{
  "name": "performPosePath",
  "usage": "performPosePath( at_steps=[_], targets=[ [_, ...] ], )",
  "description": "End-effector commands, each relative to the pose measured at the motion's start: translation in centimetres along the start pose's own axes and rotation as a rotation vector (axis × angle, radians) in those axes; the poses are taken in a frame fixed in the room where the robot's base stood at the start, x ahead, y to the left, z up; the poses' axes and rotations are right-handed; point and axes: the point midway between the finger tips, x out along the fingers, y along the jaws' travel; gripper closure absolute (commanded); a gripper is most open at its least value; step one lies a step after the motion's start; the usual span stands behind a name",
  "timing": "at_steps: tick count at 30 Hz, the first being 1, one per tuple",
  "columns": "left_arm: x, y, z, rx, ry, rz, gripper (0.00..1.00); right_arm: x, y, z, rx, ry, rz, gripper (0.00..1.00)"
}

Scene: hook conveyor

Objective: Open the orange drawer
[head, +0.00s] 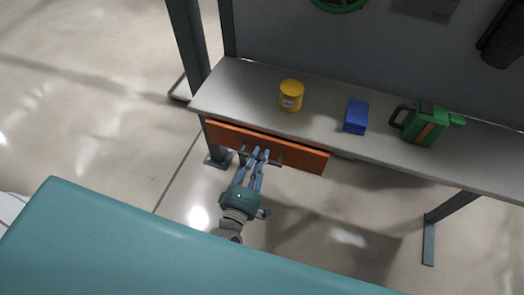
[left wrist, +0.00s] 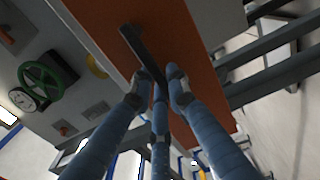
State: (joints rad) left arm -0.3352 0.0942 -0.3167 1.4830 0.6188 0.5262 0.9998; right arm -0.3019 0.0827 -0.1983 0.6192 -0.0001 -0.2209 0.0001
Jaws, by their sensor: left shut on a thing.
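The orange drawer (head: 300,156) sits under the front edge of the grey workbench (head: 240,88), at its left part. Its front looks nearly flush with the bench edge in the head view. My left gripper (head: 260,155) is at the drawer front, with its blue fingers shut on the dark bar handle (left wrist: 140,48). In the left wrist view the fingers (left wrist: 162,75) close around the handle against the orange drawer front (left wrist: 188,35). The fingers hide the middle part of the handle. My right gripper is not in view.
A yellow can (head: 291,95), a blue box (head: 356,116) and a green canister (head: 424,122) stand on the bench. A bench leg (head: 429,240) stands at the right. The floor in front of the drawer is clear apart from my arm and my teal body.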

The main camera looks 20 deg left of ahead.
Motion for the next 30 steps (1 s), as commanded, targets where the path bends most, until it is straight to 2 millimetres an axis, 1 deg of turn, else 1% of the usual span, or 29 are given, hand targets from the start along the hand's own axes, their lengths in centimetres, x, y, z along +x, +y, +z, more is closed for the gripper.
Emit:
performPosePath(
  at_steps=[1,12,18,21,24,30],
  targets=[
    [-1.1,-0.1,0.0,0.001,-0.002,-0.007,1.00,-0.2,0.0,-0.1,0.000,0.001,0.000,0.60],
    [-9.7,-0.1,0.0,0.001,-0.003,-0.007,1.00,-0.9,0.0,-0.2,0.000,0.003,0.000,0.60],
    [-13.3,-0.2,0.0,0.001,-0.002,-0.006,1.00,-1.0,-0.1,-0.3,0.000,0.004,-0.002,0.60],
    [-14.6,-0.1,0.0,0.001,-0.002,-0.006,1.00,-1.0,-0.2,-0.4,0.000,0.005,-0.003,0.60],
    [-15.4,-0.1,0.0,0.001,-0.001,-0.003,1.00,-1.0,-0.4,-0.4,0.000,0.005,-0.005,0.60],
    [-16.1,-0.1,0.0,0.000,-0.001,-0.003,1.00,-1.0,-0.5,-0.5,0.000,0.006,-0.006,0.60]
  ],
)
